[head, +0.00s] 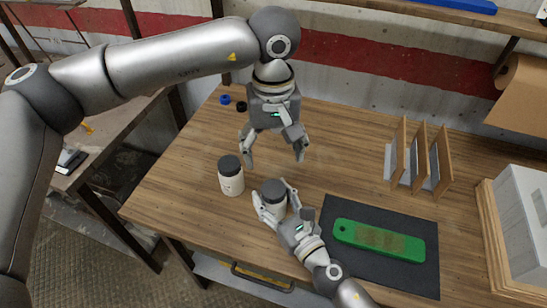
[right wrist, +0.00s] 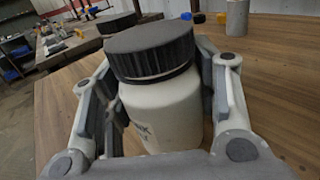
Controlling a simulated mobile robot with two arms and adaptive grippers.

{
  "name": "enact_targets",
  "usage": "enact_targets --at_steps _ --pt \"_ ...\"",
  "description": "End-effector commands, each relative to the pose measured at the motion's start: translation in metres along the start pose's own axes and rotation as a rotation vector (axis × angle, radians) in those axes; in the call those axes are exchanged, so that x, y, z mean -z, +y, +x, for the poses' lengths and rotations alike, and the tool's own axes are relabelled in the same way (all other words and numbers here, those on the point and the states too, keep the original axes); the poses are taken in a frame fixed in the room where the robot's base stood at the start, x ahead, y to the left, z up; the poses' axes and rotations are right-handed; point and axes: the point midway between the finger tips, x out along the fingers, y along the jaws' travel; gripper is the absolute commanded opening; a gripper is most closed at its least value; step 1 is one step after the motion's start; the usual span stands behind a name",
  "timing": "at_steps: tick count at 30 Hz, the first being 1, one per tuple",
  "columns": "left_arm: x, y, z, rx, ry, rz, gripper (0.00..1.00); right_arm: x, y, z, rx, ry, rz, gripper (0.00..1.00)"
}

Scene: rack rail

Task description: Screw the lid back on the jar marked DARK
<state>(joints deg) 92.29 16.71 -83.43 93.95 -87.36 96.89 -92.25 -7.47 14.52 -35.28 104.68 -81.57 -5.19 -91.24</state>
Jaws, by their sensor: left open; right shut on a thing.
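A white jar (head: 274,202) with a dark ribbed lid (right wrist: 150,47) on its mouth stands upright near the table's front edge. Its label is partly visible in the right wrist view (right wrist: 148,130) and seems to end in "RK"; the rest is hidden. I cannot tell whether the lid is tight. My right gripper (head: 275,199) is shut around the jar's body, one finger on each side. My left gripper (head: 273,156) is open and empty, pointing down above and behind this jar. A second white jar (head: 232,183) with a dark lid stands to the left.
A blue cap (head: 225,99) and a black cap (head: 241,106) lie at the back left. A green rail-like board (head: 379,240) lies on a dark mat (head: 345,210) at right. A wooden rack (head: 418,163) and a grey box (head: 519,225) stand further right.

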Motion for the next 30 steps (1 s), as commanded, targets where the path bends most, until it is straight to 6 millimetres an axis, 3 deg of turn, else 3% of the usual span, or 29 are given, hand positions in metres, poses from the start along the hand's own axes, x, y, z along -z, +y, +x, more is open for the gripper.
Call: enact_targets --at_steps 7,8,13,24,30 --pt "0.000 0.000 -0.001 0.000 0.000 0.000 0.74 0.000 0.000 0.000 0.000 0.000 0.000 0.00" --pt "0.000 0.000 -0.001 0.000 0.000 0.000 0.74 0.000 0.000 0.000 0.000 0.000 0.000 0.55" --pt "0.000 0.000 -0.001 0.000 0.000 0.000 0.74 0.000 0.000 0.000 0.000 0.000 0.000 0.77" --pt "0.000 0.000 -0.001 0.000 0.000 0.000 0.74 0.000 0.000 -0.001 0.000 0.000 0.000 0.79" --pt "0.000 0.000 -0.001 0.000 0.000 0.000 0.74 0.001 0.000 -0.012 0.001 0.002 -0.002 0.79"
